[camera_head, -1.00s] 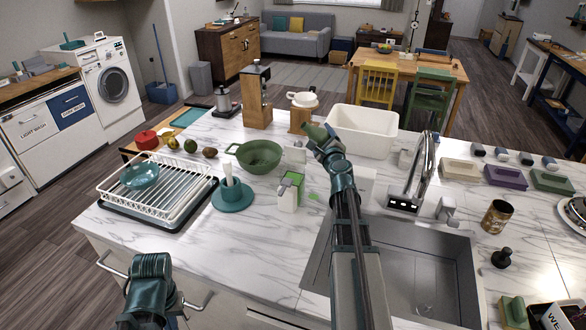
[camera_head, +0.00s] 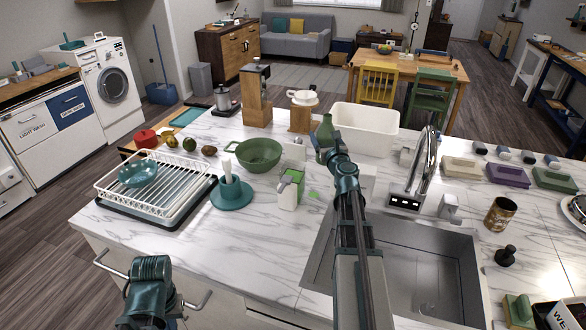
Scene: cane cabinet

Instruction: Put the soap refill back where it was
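My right gripper (camera_head: 330,149) is over the counter, between the green bowl and the white basin. It appears shut on a green bottle-like container (camera_head: 326,130), which I take to be the soap refill. The container stands about upright with its narrow neck up, and the gripper hides its lower part. A green-and-white soap dispenser (camera_head: 290,190) with a pump stands on the counter to the left of my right arm. My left arm shows as a teal joint at the bottom left, in front of the counter; its fingers are not visible.
A white basin (camera_head: 375,118) is behind. The faucet (camera_head: 428,165) and sink (camera_head: 425,265) are to the right. A brown jar (camera_head: 498,215) stands farther right.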

